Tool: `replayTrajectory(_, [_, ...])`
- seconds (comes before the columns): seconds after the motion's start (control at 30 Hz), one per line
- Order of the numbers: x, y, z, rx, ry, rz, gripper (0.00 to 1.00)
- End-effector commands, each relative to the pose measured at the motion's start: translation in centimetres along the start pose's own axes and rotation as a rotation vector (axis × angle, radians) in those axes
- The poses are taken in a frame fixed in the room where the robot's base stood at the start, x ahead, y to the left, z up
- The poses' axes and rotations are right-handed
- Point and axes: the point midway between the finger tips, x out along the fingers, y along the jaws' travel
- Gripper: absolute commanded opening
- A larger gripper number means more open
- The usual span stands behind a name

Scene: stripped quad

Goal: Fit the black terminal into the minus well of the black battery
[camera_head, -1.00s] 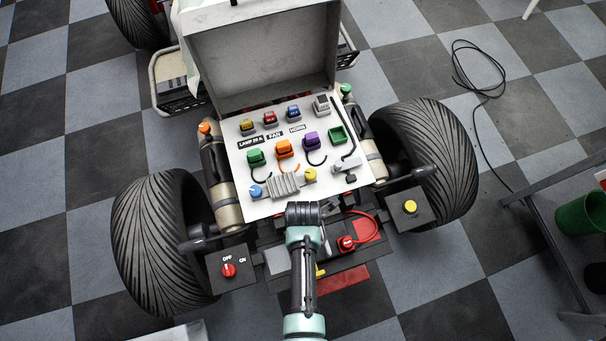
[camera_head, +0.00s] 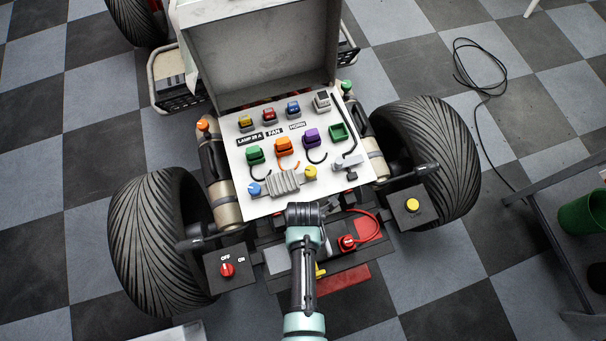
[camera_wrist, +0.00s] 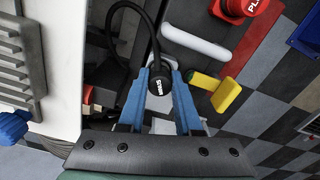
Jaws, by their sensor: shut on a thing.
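The black terminal (camera_wrist: 158,87), a round cap with white lettering on top, is between the blue fingers of my gripper (camera_wrist: 160,80) in the wrist view. My gripper is shut on it. A black cable runs from it up and to the left. The black battery (camera_wrist: 205,22) lies beyond and to the right of the fingers, with a pale bar (camera_wrist: 195,43) across it. The red terminal (camera_wrist: 240,8) sits at the upper right; it also shows in the head view (camera_head: 347,242). My arm hides the fingers and black terminal in the head view. I cannot make out the minus well.
A panel of coloured switches and plugs (camera_head: 240,195) stands just beyond my gripper. A yellow piece (camera_wrist: 226,95) is right of the fingers. A red cable (camera_head: 374,222) loops from the red terminal. Boxes with a red knob (camera_head: 227,270) and yellow button (camera_head: 412,206) flank the arm.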

Motion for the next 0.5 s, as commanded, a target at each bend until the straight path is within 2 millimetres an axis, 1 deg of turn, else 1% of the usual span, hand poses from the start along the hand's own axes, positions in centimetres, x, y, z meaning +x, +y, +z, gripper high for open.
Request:
replayTrajectory(0.23, [0.71,0.02,0.01,0.0,0.0,0.0,0.0])
replayTrajectory(0.27, [0.59,0.02,0.02,0.0,0.0,0.0,0.38])
replayTrajectory(0.4, [0.56,0.01,0.01,0.0,0.0,0.0,0.63])
replayTrajectory(0.43, [0.56,0.01,0.01,0.0,0.0,0.0,0.68])
replayTrajectory(0.5, [0.56,0.0,0.0,0.0,0.0,0.0,0.68])
